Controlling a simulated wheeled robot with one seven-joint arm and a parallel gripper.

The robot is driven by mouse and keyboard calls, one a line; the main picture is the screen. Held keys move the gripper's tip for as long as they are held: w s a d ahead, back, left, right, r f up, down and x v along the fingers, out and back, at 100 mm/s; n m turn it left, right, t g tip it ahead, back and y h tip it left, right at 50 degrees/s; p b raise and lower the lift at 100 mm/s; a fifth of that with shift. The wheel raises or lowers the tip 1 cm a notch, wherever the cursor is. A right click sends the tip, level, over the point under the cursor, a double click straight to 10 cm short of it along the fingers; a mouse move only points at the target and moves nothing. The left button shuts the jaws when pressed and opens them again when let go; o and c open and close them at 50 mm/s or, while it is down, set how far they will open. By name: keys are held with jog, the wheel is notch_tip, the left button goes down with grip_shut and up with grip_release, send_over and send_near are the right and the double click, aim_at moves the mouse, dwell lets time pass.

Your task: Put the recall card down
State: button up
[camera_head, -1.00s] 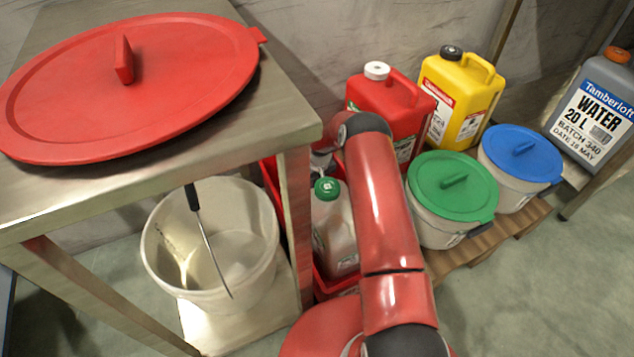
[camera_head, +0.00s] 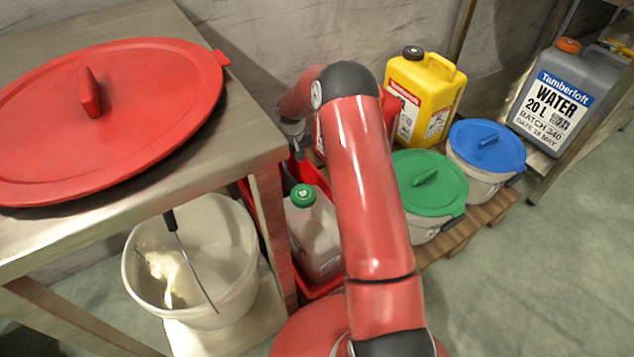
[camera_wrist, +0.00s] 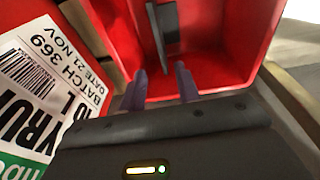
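I cannot make out a recall card for certain in either view. My gripper (camera_wrist: 160,84) is open in the wrist view, with its two dark purple fingers apart. It points into a red crate (camera_wrist: 215,40). A thin dark grey flat piece (camera_wrist: 163,28) stands in the crate just beyond the fingertips; I cannot tell what it is or whether it is touched. In the head view my gripper (camera_head: 297,150) is small and partly hidden by my arm, above the red crate (camera_head: 318,176) beside the steel table.
A label reading batch 369 (camera_wrist: 35,75) is close on the left of the wrist view. A green-capped jug (camera_head: 312,240) is in the crate's front part. The table (camera_head: 235,130) with a red lid (camera_head: 130,120) and a white bucket (camera_head: 235,245) are left; green-lidded (camera_head: 430,185) and blue-lidded (camera_head: 487,145) buckets are right.

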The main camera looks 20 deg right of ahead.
jog(key=s+a+r+t, duration=0.1)
jog(key=s+r, duration=0.7)
jog(key=r, duration=0.5)
jog(key=s+a+r+t, duration=0.1)
jog(key=s+r, duration=0.7)
jog(key=r, duration=0.6)
jog(key=s+a+r+m+t, duration=0.1)
jog(key=s+r, duration=0.1)
jog(key=s, duration=1)
jog(key=s+a+r+m+t, duration=0.1)
jog(key=s+r, duration=0.1)
jog(key=s, duration=1)
jog(key=shift+r, duration=0.3)
jog(key=shift+s, duration=0.1)
